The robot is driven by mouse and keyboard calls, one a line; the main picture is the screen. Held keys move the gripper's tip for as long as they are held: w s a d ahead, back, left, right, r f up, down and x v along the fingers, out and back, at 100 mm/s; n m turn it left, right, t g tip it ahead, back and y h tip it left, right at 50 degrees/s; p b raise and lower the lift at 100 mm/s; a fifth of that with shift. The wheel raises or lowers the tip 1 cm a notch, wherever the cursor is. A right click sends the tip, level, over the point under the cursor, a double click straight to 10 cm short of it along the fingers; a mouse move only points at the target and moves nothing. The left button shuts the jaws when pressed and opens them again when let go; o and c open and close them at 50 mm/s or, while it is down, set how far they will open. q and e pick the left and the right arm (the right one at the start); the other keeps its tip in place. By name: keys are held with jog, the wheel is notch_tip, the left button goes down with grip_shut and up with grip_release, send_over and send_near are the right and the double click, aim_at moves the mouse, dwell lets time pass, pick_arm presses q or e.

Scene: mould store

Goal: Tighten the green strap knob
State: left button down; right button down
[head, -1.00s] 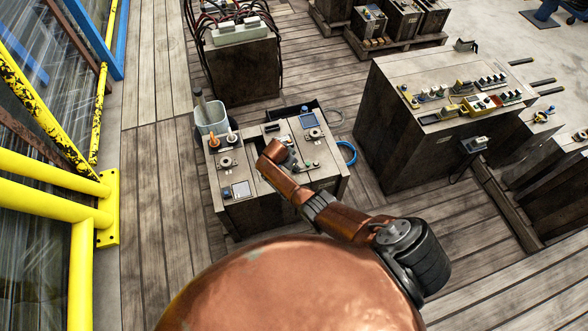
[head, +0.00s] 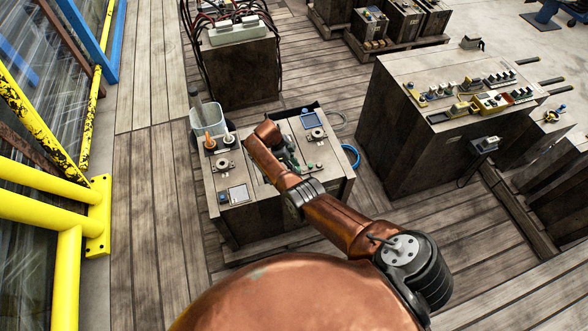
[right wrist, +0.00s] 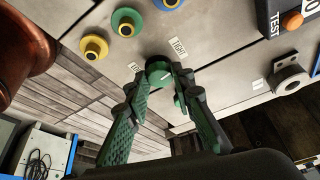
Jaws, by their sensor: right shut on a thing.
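In the right wrist view the green strap knob (right wrist: 158,70) sits on a pale panel, between a label reading TIGHT and a partly visible label starting LO. My right gripper (right wrist: 160,80) is shut on this knob, one finger on each side. A pale mark shows near the knob, partly covered by the fingers. In the head view my right gripper (head: 289,158) is over the top of the low wooden-sided box (head: 240,212), mostly hidden by my copper arm; the knob cannot be made out there. My left gripper is not in view.
Beside the held knob are a yellow knob (right wrist: 94,46), another green knob (right wrist: 126,21), an orange TEST button (right wrist: 292,20) and a grey ring (right wrist: 291,81). A larger block (head: 420,150) stands right; yellow rails (head: 55,205) stand left.

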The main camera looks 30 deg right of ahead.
jog(key=shift+d+m+b, duration=0.15)
jog(key=shift+m+b, duration=0.15)
jog(key=shift+m, duration=0.1)
dwell(0.3)
jog(key=c, duration=1.7)
grip_release()
jog(key=shift+o, duration=0.2)
jog(key=shift+r, duration=0.1)
jog(key=v, duration=1.1)
jog(key=shift+w+r, duration=0.25)
jog(key=shift+r, duration=0.15)
jog(key=shift+f, duration=0.1)
